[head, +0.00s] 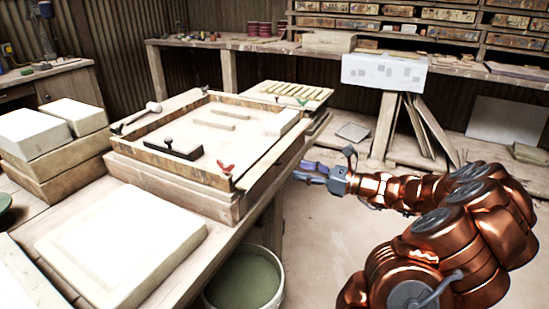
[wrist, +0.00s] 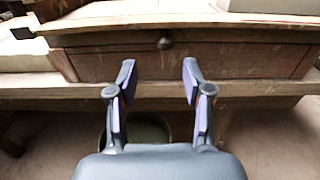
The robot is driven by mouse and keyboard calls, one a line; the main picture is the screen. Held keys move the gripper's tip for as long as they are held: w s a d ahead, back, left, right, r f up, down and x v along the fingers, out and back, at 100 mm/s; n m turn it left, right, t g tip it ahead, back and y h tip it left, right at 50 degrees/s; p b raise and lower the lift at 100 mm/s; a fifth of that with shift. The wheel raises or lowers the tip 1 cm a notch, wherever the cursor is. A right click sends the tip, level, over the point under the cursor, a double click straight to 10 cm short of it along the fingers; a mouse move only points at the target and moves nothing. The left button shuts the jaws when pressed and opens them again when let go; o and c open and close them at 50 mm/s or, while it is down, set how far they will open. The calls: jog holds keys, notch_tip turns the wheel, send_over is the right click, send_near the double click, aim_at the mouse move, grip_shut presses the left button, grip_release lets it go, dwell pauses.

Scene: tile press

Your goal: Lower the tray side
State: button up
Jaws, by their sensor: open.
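The wooden tray (head: 160,161) lies on a thick base on the workbench, with raised sides around a pale bed. Its right side (head: 268,152), facing my arm, is seen at a slant in the head view. In the wrist view a brown wooden panel (wrist: 230,60) faces me, with a small dark round knob (wrist: 165,43) near its top edge. I cannot tell for certain whether this panel is the tray side or the base below it. My gripper (head: 300,172) is open and empty, to the right of the tray; in the wrist view its fingers (wrist: 158,76) point toward the panel, below the knob.
A red clamp (head: 226,168) sits at the tray's near right corner. A bucket (head: 245,278) stands under the bench. White blocks fill the left. The floor around my arm is clear.

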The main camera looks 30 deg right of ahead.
aim_at(282, 152)
jog(key=x, duration=0.5)
jog(key=b+x, duration=0.1)
jog(key=x, duration=0.1)
jog(key=shift+w+d, duration=0.1)
jog(key=shift+w, duration=0.4)
grip_shut()
